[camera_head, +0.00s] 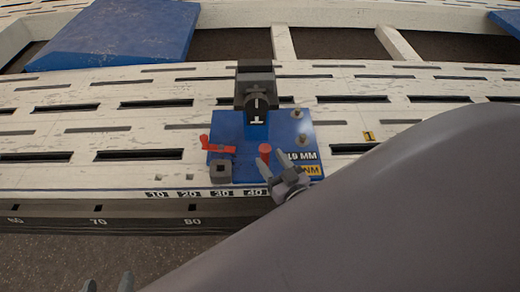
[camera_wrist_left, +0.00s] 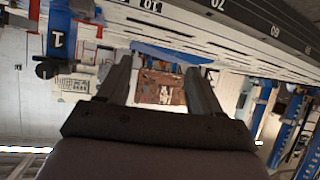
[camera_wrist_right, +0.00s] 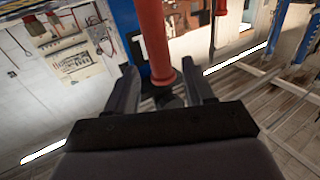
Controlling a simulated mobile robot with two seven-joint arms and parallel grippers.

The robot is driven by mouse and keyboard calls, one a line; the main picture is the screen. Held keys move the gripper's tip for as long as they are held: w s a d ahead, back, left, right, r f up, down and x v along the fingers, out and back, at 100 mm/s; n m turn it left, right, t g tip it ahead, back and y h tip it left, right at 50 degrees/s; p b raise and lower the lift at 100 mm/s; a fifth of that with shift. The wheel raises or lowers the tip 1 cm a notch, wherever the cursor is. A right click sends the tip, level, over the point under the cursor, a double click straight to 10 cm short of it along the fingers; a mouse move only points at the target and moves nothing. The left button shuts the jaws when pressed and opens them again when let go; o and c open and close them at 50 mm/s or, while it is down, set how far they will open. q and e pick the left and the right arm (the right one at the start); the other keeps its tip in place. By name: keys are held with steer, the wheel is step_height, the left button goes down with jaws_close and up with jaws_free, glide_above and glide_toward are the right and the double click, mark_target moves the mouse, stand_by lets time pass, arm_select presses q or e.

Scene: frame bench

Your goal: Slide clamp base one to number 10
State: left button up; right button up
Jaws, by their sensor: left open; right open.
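Clamp base one is a blue plate (camera_head: 232,170) with an upright post marked 1 and a dark clamp head (camera_head: 255,88), on the slotted white bench. A red lever (camera_head: 220,147) and a red knob (camera_head: 265,149) stand on it. The number 10 (camera_head: 157,194) is on the front-edge scale, left of the plate; the plate's left side is near 30. My right gripper (camera_head: 292,170) is open at the plate's front right, beside the knob. In the right wrist view a red cylinder (camera_wrist_right: 155,45) shows between its fingers; contact is unclear. My left gripper (camera_head: 108,284) is open and empty, low left, before the bench.
My grey right arm covers the lower right of the head view. The slotted bench top (camera_head: 80,120) left of the plate is clear. A darker rail with numbers (camera_head: 140,222) runs below the front edge.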

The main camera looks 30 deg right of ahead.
mark_target(262, 148)
steer(key=shift+w+d+b, duration=0.2)
steer(key=shift+w+b, duration=0.5)
steer(key=shift+w, duration=2.15)
jaws_close()
